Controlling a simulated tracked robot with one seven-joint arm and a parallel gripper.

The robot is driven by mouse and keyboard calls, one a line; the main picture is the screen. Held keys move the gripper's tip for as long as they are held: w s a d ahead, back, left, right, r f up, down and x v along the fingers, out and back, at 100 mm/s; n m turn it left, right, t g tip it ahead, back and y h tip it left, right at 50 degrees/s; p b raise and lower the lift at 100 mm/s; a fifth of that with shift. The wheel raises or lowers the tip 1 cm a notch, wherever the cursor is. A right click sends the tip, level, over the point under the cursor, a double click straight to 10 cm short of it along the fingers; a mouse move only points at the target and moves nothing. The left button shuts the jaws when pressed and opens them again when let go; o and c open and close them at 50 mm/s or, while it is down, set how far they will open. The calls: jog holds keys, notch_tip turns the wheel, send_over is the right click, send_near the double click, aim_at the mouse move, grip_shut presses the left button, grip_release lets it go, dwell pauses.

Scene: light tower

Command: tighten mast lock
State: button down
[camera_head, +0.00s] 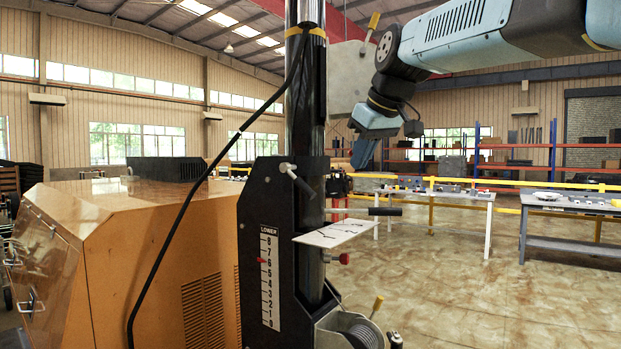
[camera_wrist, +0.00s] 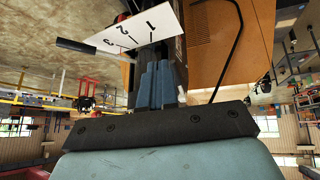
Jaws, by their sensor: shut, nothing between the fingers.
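The black mast (camera_head: 306,100) stands upright in its black bracket. A lever with a black grip (camera_head: 385,211) and metal rod sticks out to the right of the mast, above a white plate (camera_head: 337,233); I take it for the mast lock. In the wrist view the plate (camera_wrist: 160,22) carries marks 1, 2 and 3, and the lever's grip (camera_wrist: 82,48) points out near the 3. My gripper (camera_head: 365,155) hangs above the lever, right of the mast, apart from both in the head view. Its blue fingers (camera_wrist: 153,72) are together and empty.
A black cable (camera_head: 215,160) runs down the left. A yellow-handled crank and winch (camera_head: 350,328) are below. The orange housing (camera_head: 150,260) fills the left; floor on the right is open.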

jog(key=w+a+r+n+y, duration=0.1)
jog(key=w+a+r+n, duration=0.1)
jog(key=w+a+r, duration=0.35)
send_near(307, 185)
jog(key=x, duration=0.7)
